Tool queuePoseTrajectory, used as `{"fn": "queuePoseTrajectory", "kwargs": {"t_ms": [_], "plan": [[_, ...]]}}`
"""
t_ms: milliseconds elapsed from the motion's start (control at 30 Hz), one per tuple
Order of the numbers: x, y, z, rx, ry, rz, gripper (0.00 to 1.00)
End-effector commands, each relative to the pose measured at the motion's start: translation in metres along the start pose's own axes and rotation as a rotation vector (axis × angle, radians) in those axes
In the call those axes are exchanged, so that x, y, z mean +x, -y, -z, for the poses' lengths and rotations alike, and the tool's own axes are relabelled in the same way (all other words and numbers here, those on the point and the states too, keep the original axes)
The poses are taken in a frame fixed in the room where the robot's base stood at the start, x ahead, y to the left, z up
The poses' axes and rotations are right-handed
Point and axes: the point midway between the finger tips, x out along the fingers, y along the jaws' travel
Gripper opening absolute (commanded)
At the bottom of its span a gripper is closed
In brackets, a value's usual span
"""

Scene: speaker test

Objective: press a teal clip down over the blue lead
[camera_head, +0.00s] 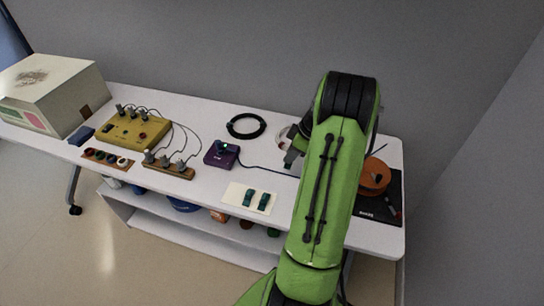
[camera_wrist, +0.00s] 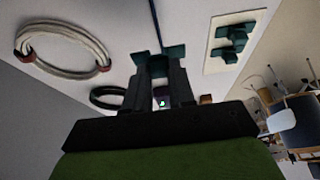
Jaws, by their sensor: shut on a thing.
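My gripper (camera_wrist: 158,78) is shut on a teal clip (camera_wrist: 173,52), whose flanges stick out past the fingertips in the wrist view. In the head view my gripper (camera_head: 291,158) is mostly hidden behind my green arm, above the table right of the purple box. The blue lead (camera_head: 265,168) runs from the purple box (camera_head: 221,154) rightward to beneath my gripper. In the wrist view the lead (camera_wrist: 155,20) runs in line with the held clip; whether they touch I cannot tell. Two more teal clips (camera_head: 248,197) (camera_head: 264,201) lie on a pale card.
The pale card (camera_head: 233,194) lies near the table's front edge. A black coil (camera_head: 246,126) lies behind the purple box; a white coil (camera_wrist: 62,45) is beside my gripper. An orange spool (camera_head: 375,178) and dark mat (camera_head: 393,183) are at right. Yellow box (camera_head: 133,132) stands left.

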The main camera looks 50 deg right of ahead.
Motion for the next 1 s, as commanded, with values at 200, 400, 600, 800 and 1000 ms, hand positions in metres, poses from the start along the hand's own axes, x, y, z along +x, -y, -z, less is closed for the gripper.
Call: {"fn": "queuePoseTrajectory", "kwargs": {"t_ms": [200,400,600,800,1000], "plan": [[0.006,-0.001,-0.005,-0.006,-0.001,0.003,0.02],[0.025,0.000,-0.013,-0.004,0.000,0.004,0.02],[0.046,0.000,-0.021,-0.003,-0.001,0.003,0.02],[0.054,0.000,-0.025,-0.003,0.000,0.002,0.02],[0.052,0.000,-0.024,-0.003,0.000,0.002,0.02]]}}
